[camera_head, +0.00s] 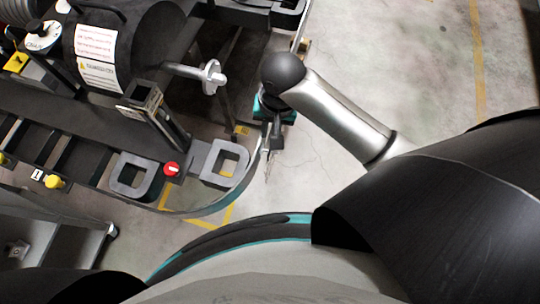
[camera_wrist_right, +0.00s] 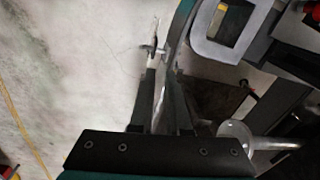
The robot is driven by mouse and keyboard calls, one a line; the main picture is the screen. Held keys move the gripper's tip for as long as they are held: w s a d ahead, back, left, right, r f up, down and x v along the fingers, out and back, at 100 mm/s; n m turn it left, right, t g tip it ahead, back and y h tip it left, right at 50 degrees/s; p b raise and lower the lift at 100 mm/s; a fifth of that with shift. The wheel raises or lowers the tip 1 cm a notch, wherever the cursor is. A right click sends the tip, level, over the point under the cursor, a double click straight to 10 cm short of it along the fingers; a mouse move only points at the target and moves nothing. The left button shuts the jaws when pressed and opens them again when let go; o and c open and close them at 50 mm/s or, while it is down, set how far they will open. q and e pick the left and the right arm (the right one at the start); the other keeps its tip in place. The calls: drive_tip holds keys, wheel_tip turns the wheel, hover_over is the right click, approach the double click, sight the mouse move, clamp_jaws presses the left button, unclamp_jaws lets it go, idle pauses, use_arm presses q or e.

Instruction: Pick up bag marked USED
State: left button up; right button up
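I cannot make out a bag marked USED in either view. My right gripper (camera_head: 267,150) points down beside the dark machine stand, over the concrete floor. In the right wrist view its two dark fingers (camera_wrist_right: 160,72) are close to each other. A thin, pale grey piece (camera_wrist_right: 154,42) shows at the fingertips, seen nearly edge-on. I cannot tell what it is or whether the fingers hold it. My left gripper is in neither view.
The dark stand carries a black cylinder (camera_head: 140,45) with labels, a metal shaft (camera_head: 212,77), a red knob (camera_head: 171,169) and grey square frames (camera_head: 223,163). A curved grey edge runs close to my right gripper. Open floor (camera_head: 430,60) lies to the right.

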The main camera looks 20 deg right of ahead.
drive_tip(key=w+d+r+m+h, duration=0.1)
drive_tip(key=d+m, duration=0.1)
drive_tip(key=b, duration=0.3)
approach(270, 162)
drive_tip(key=shift+g, duration=0.3)
drive_tip(key=w, duration=0.1)
drive_tip(key=w+d+f, duration=0.2)
drive_tip(key=shift+w, duration=0.25)
drive_tip(key=f, duration=0.2)
drive_tip(key=f+b, duration=0.1)
drive_tip(key=f, duration=0.2)
drive_tip(key=shift+s+a+f, duration=0.1)
drive_tip(key=shift+a+f, duration=0.05)
drive_tip(key=shift+a, duration=0.05)
clamp_jaws()
idle(0.7)
